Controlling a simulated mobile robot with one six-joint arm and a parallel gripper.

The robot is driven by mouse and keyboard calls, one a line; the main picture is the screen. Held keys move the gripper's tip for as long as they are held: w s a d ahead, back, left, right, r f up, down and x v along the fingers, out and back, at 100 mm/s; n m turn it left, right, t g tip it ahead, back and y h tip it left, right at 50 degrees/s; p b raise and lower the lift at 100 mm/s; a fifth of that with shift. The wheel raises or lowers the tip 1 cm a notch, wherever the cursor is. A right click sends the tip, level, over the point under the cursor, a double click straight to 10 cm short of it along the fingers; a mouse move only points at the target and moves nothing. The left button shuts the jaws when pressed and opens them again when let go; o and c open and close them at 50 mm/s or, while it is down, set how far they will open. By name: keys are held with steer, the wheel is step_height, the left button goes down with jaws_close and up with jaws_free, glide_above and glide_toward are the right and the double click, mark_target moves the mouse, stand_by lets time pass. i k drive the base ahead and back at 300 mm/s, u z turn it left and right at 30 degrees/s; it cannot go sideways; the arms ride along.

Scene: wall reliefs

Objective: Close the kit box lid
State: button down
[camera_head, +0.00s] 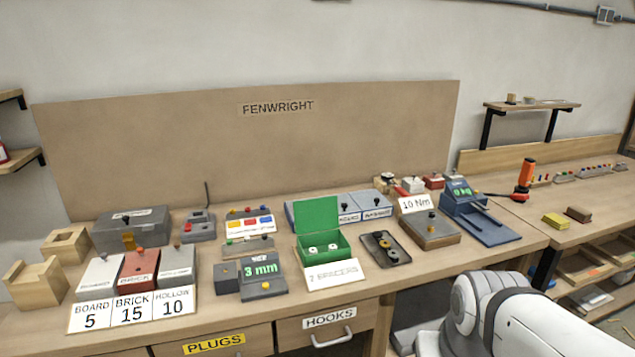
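The kit box (345,258) is a small green box on the bench, right of the picture's middle. Its green lid (318,214) stands upright at the back, so the box is open. Two small light pieces with dark centres lie inside it. A white card reading "2 SPACERS" (333,275) leans in front of the box. My white arm shows at the lower right, well apart from the box. My gripper is not in view.
Left of the box stands a grey unit reading "3 mm" (263,268). A dark tray with round parts (386,249) sits close on its right. Behind is a blue-grey case (366,205). A drawer labelled HOOKS (328,326) is below.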

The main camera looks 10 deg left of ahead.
mark_target(311, 216)
steer(key=u, duration=0.3)
steer(key=i, duration=1.3)
steer(key=u, duration=0.1)
